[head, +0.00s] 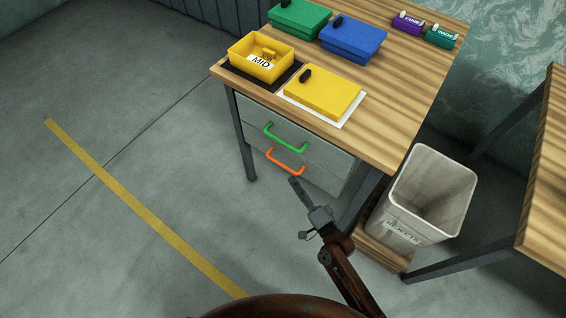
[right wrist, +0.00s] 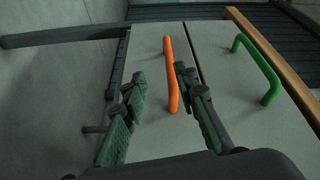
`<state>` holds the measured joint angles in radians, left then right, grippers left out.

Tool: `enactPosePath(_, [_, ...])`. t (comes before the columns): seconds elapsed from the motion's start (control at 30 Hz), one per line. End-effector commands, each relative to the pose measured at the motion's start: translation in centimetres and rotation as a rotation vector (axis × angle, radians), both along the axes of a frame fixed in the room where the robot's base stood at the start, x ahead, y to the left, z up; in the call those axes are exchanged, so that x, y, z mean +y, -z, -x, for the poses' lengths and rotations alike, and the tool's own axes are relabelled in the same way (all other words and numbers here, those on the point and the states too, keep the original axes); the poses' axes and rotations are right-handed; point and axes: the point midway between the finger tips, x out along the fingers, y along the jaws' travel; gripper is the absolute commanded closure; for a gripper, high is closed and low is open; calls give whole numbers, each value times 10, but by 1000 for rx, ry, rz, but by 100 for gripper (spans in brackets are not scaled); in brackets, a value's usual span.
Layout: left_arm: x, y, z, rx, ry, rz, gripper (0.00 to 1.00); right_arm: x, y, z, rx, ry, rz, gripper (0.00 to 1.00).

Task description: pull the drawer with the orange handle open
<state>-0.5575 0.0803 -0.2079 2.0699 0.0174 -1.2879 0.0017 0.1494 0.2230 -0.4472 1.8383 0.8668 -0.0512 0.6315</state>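The orange handle (head: 285,162) is on the lower drawer (head: 322,177) under the wooden workbench. That drawer looks shut, its front level with the one above. My right gripper (head: 297,187) is just in front of the orange handle in the head view. In the right wrist view my right gripper (right wrist: 158,77) is open, one finger on each side of the orange handle (right wrist: 171,80). The handle appears nearer the right finger; whether they touch I cannot tell. My left gripper is not in view.
A green handle (head: 285,138) is on the drawer above. The bench top (head: 400,100) holds a yellow tray (head: 262,58) and several lidded boxes. A grey waste bin (head: 428,195) stands right of the drawers. The floor (head: 100,230) at left is clear.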

Motion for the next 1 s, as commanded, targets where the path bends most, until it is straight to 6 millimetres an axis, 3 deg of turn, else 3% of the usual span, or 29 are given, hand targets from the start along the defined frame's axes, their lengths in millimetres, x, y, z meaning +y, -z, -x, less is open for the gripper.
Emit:
enactPosePath(0.27, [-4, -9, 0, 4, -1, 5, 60, 14, -14, -21, -14, 3, -67, 73])
enactPosePath(0.6, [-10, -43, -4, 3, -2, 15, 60, 40, -15, -64, -11, 4, -63, 73])
enactPosePath(1.0, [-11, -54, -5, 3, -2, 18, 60, 46, -17, -73, -12, 4, -58, 73])
